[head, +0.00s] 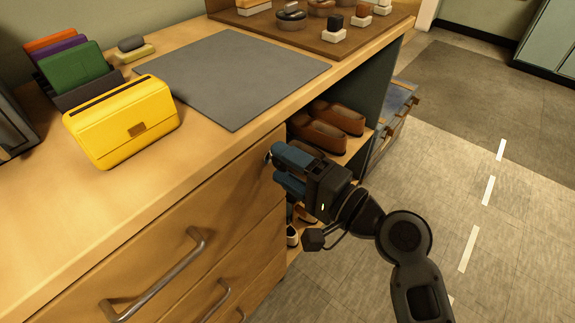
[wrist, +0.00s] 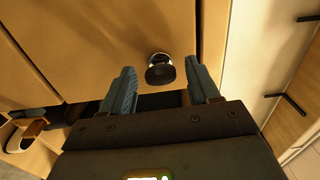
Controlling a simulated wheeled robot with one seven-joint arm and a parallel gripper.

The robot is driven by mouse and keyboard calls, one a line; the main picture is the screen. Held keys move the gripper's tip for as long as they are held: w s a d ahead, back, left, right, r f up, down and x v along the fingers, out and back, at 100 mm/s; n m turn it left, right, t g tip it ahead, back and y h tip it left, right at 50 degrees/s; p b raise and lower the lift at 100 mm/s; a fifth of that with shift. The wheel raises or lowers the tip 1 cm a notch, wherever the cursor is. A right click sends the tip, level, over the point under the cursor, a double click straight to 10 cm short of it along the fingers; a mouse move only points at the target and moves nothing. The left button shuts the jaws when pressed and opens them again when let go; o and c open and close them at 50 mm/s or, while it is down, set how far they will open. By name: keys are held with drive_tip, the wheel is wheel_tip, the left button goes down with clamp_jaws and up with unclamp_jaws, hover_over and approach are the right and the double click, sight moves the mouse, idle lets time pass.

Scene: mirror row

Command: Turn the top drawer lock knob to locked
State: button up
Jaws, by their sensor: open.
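The lock knob (wrist: 160,72) is a dark, rounded grip on a silver collar, set in the wooden top drawer front (head: 190,225). In the wrist view it sits between my two blue fingertips, with a visible gap on each side. In the head view only a small bright bit of the knob (head: 267,157) shows at the drawer's right end, the rest hidden behind my fingers. My gripper (head: 277,168) is open, with its fingertips close to the drawer front. I cannot tell which turn position the knob marks.
A metal handle (head: 160,280) sticks out of the top drawer, left of my gripper. Brown shoes (head: 325,130) stand on the open shelf beside it. The floor at right is clear.

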drive_tip(key=shift+d, duration=0.1)
drive_tip(key=v, duration=0.7)
drive_tip(key=shift+s+d, duration=0.25)
drive_tip(key=s+d+f+t+h+p, duration=0.1)
drive_tip(key=s+d+f+h+p, duration=0.2)
drive_tip(key=s+d+h, duration=0.4)
drive_tip(key=s+d+f+t+h+p, duration=0.1)
drive_tip(key=s+d+f+h+p, duration=0.15)
drive_tip(key=s+d, duration=0.45)
drive_tip(key=s+d+r+n+t+h+p, duration=0.1)
drive_tip(key=s+r+n+h+p, duration=0.3)
drive_tip(key=s+r, duration=1.1)
drive_tip(key=s+d+n+p, duration=0.1)
drive_tip(key=s+n, duration=0.2)
drive_tip(key=shift+s+d+t+h, duration=0.15)
drive_tip(key=shift+d+t+h, duration=0.1)
drive_tip(key=shift+t+h, duration=0.15)
